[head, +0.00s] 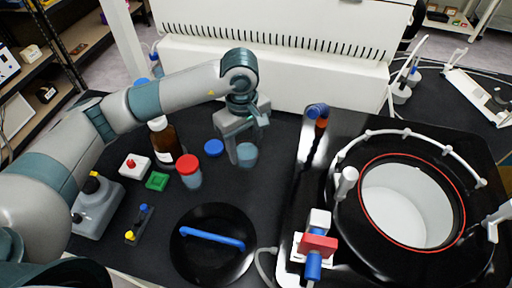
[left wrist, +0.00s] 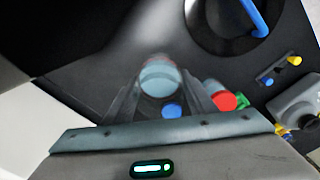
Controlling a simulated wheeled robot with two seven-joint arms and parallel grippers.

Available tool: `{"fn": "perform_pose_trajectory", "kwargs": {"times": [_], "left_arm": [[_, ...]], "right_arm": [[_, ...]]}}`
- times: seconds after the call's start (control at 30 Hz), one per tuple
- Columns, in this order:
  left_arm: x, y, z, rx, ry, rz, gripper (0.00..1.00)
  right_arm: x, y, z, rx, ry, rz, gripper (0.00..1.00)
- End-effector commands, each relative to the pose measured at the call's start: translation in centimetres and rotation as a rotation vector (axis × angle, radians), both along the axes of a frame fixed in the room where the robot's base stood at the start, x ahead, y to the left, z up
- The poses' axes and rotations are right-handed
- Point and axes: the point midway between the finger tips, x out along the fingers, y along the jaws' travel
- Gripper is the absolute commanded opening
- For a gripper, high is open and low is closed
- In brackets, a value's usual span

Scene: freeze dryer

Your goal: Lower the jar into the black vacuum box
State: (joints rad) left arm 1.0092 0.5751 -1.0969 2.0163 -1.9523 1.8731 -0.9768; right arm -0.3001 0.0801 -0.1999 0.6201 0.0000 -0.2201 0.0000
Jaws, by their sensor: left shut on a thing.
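A small translucent blue-grey jar (head: 248,155) is between the fingers of my left gripper (head: 241,150), which is shut on it. The jar is at the back middle of the dark table, and I cannot tell whether it touches the table. In the left wrist view the open jar (left wrist: 161,77) shows between the fingertips (left wrist: 161,86). The black vacuum box (head: 335,238) stands at the right. Its round chamber is open at the top, with a red ring and a pale inside (head: 408,205). My right gripper is not in view.
A blue cap (head: 214,148) lies left of the jar. A red-capped jar (head: 188,172) and a brown bottle (head: 163,140) stand farther left. A black lid with a blue handle (head: 212,243) lies in front. A valve with blue and red parts (head: 316,246) stands on the box's near left side.

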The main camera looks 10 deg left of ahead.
Motion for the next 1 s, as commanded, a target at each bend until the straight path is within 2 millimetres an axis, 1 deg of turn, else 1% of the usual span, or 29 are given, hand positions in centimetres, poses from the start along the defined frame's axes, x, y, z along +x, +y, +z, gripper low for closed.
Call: {"fn": "perform_pose_trajectory", "kwargs": {"times": [0.03,0.1,0.3,0.4,0.5,0.63,0.9,0.93,0.97,1.0], "left_arm": [[-0.5,0.8,0.5,0.002,-0.007,-0.085,0.21],[-1.4,1.7,1.1,0.003,-0.008,-0.224,0.21],[-4.1,4.0,2.7,0.009,-0.005,-0.594,0.21],[-5.2,4.8,3.3,0.011,-0.002,-0.734,0.21],[-6.0,5.4,3.6,0.012,0.001,-0.83,0.21],[-6.5,5.7,3.8,0.013,0.004,-0.891,0.21],[-6.6,5.8,3.9,0.012,0.005,-0.9,0.21],[-6.6,5.8,3.9,0.012,0.005,-0.9,0.21],[-6.6,5.8,3.9,0.012,0.005,-0.9,0.21],[-6.6,5.8,3.9,0.012,0.005,-0.899,0.21]], "right_arm": [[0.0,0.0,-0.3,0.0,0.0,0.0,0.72],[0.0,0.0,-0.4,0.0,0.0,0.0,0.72],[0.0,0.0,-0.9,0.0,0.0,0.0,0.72],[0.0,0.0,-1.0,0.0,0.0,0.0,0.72],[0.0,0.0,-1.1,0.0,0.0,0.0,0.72],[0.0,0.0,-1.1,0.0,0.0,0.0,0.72],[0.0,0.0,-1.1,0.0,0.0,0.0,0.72],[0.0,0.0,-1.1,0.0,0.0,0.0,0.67],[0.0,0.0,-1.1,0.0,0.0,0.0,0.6],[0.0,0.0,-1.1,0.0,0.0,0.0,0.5]]}}
